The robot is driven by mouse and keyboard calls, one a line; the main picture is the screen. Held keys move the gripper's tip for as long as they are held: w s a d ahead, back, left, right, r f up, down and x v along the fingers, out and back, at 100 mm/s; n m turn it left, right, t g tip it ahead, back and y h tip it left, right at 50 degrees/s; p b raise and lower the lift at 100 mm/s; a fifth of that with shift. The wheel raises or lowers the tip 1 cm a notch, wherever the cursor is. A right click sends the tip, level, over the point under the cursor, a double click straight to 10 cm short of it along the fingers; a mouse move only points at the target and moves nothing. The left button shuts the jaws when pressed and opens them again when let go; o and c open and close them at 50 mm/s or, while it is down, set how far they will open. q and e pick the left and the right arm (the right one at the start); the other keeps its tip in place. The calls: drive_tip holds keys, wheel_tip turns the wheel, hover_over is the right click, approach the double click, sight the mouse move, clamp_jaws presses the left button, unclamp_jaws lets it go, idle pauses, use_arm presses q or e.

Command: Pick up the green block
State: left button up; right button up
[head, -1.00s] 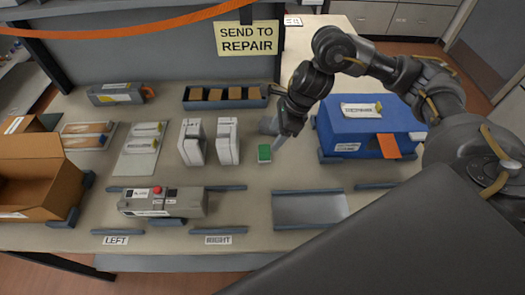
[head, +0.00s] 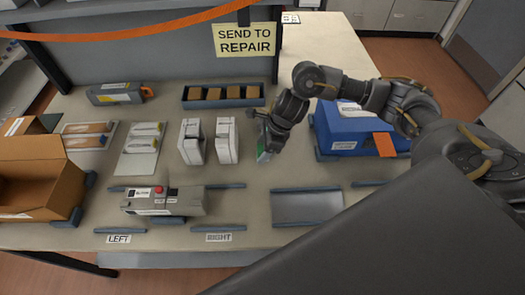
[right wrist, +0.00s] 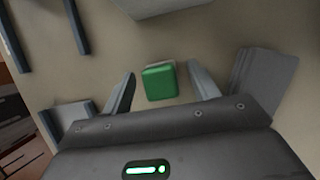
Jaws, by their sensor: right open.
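The green block (head: 263,156) is on the table right of the two white upright units, partly hidden by my right gripper in the head view. In the right wrist view the green block (right wrist: 160,83) sits on a small pale base, between and just beyond the two open fingers. My right gripper (right wrist: 161,92) is open and empty, its fingers apart on either side of the block. In the head view my right gripper (head: 265,148) is low over the block. My left gripper is not in view.
White upright units (head: 227,141) stand just left of the block. A blue box (head: 345,133) with an orange tab is to the right. A grey tray (head: 306,206) lies in front. A dark bin (head: 224,103) with brown blocks is behind. A cardboard box (head: 40,180) is far left.

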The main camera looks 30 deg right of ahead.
drive_tip(key=c, duration=1.1)
wheel_tip(320, 180, up, 10)
drive_tip(key=shift+r+b, duration=0.1)
drive_tip(key=shift+b, duration=0.4)
